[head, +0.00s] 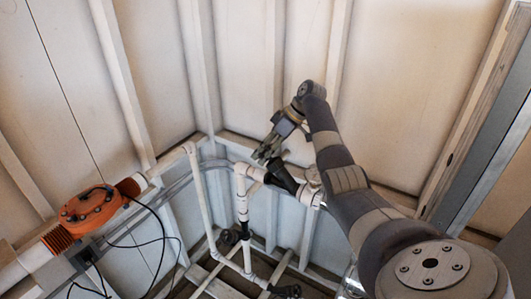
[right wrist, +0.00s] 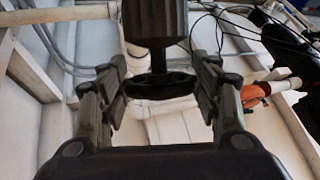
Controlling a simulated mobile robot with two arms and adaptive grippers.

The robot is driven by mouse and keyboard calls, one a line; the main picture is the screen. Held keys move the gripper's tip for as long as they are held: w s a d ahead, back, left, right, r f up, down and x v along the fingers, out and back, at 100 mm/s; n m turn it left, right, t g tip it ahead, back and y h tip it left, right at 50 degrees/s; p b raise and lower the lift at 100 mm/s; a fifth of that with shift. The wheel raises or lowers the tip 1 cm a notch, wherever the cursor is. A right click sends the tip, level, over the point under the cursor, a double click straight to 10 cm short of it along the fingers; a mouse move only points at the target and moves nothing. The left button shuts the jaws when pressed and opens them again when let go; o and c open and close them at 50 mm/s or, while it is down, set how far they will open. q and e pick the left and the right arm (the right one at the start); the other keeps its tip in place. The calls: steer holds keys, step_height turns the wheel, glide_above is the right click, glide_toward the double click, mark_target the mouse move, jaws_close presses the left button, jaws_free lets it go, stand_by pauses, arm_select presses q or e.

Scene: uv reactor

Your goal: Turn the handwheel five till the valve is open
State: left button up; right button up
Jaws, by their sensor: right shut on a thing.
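A black valve (head: 284,179) sits on the white pipework near the middle of the head view. Its dark body (right wrist: 160,22) fills the top of the right wrist view, with the black handwheel (right wrist: 160,86) on the end facing me. My right gripper (head: 266,153) reaches the handwheel end of this valve. In the right wrist view its two fingers (right wrist: 161,92) stand on either side of the handwheel's rim, shut on it. I see no number on the handwheel, and the valve's inner position is hidden. My left gripper is not in view.
White pipes (head: 200,192) run below and left of the valve. Other black valve parts show lower down (head: 228,237) and at the bottom edge (head: 287,291). An orange flanged unit (head: 92,207) with black cables is at left. Pale ribbed walls stand close behind.

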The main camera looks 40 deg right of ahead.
steer(key=shift+w+r+n+y, duration=0.15)
steer(key=shift+n+y, duration=0.15)
steer(key=shift+y, duration=0.1)
stand_by(0.4)
steer(key=o, duration=0.8)
steer(key=shift+c, duration=0.2)
steer(key=shift+g, duration=0.3)
steer(key=v, duration=1.1)
steer(key=shift+d+r, duration=0.2)
steer(key=shift+r, duration=0.1)
steer(key=shift+o, duration=0.4)
